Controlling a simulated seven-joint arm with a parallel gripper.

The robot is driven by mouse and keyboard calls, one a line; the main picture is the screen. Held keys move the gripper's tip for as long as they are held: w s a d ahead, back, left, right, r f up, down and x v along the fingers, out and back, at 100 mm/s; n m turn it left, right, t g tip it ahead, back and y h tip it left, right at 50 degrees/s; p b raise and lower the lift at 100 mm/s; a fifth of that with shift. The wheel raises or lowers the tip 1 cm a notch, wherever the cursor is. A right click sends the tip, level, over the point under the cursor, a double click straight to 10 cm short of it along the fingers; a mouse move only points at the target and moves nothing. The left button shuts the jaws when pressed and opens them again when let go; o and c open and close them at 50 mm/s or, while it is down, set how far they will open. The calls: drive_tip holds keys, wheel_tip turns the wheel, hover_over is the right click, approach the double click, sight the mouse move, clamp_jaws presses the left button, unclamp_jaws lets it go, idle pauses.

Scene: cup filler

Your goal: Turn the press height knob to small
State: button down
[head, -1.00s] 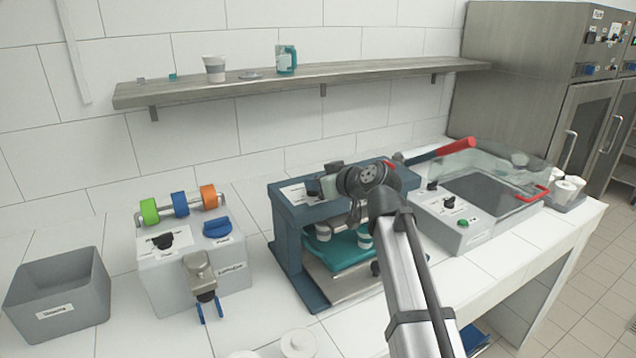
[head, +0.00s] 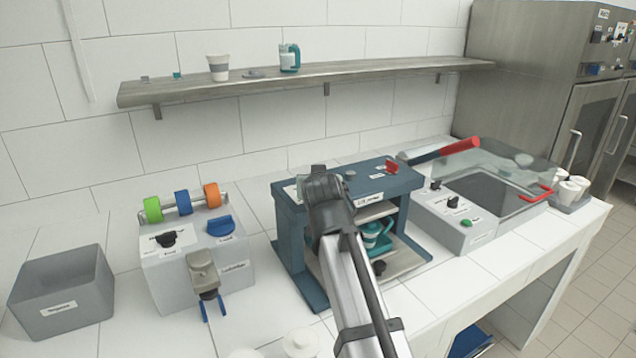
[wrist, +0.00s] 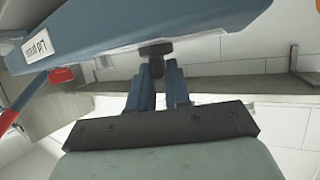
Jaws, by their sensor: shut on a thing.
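The blue lid press (head: 390,185) stands mid-counter in the head view, and its top with a "Lid press" label also shows in the wrist view (wrist: 130,22). A small dark knob (wrist: 155,48) projects from the press edge in the wrist view. My gripper (wrist: 157,70) is shut on this dark knob, with a blue finger on either side. In the head view my wrist and arm hide the gripper and the knob. I cannot read any height marks or the knob's pointer.
A teal cup (head: 371,232) is inside the press. A red knob (head: 392,166) is on the press's top right. A grey dispenser box (head: 200,262) and grey bin (head: 60,290) stand left. A sealer with a red handle (head: 460,149) stands right. A shelf (head: 300,80) runs above.

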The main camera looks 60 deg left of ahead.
drive_tip(key=shift+s+m+t+h, duration=0.1)
drive_tip(key=shift+m+t+h, duration=0.4)
drive_tip(key=shift+m+t, duration=0.1)
drive_tip(key=c, duration=1.2)
unclamp_jaws()
drive_tip(key=shift+o, duration=0.2)
drive_tip(key=v, duration=1.3)
drive_tip(key=shift+d, duration=0.3)
drive_tip(key=shift+s, duration=0.1)
